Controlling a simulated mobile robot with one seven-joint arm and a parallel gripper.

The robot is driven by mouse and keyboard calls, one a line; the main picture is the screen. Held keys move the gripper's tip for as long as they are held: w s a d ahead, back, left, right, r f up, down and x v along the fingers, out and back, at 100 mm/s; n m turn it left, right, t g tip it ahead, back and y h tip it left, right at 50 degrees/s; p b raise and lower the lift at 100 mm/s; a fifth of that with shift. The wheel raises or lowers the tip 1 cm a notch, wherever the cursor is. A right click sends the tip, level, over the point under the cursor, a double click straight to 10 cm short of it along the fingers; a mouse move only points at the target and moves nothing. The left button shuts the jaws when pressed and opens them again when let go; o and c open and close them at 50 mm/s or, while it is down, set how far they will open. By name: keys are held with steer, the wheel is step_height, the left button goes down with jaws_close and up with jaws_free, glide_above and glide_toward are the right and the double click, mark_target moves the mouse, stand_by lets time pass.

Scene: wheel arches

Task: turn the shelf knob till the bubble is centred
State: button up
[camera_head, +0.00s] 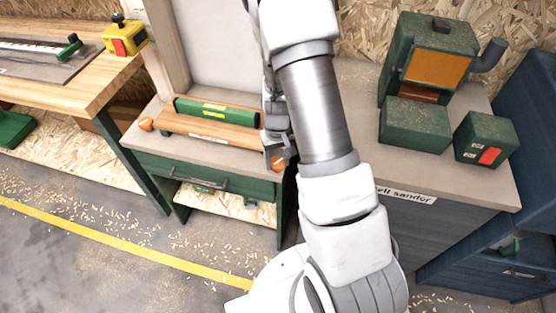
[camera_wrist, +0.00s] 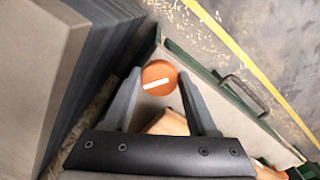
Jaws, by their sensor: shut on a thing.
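The green spirit level (camera_head: 215,112) lies along the wooden shelf board (camera_head: 190,126). Its vial shows as a small yellow patch, but the bubble is too small to make out. An orange knob (camera_head: 278,164) is at the board's right end, partly hidden by my gripper (camera_head: 276,148). In the wrist view my gripper (camera_wrist: 160,80) has its two fingers on either side of this round orange knob (camera_wrist: 158,77), shut on it.
A green cabinet with a drawer handle (camera_head: 199,183) stands below the shelf. To the right is a counter (camera_head: 455,183) with the green belt sander (camera_head: 430,60). My arm hides the middle between them. A wooden workbench (camera_head: 90,85) stands at the left.

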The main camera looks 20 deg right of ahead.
mark_target(277, 163)
steer(key=m, duration=0.3)
steer(key=shift+a+m, duration=0.1)
steer(key=shift+m, duration=2.2)
steer(key=shift+w, duration=0.1)
steer(key=o, duration=1.4)
steer(key=shift+r, duration=0.15)
step_height(277, 163, up, 17)
steer(key=p, duration=0.3)
steer(key=shift+r, duration=0.1)
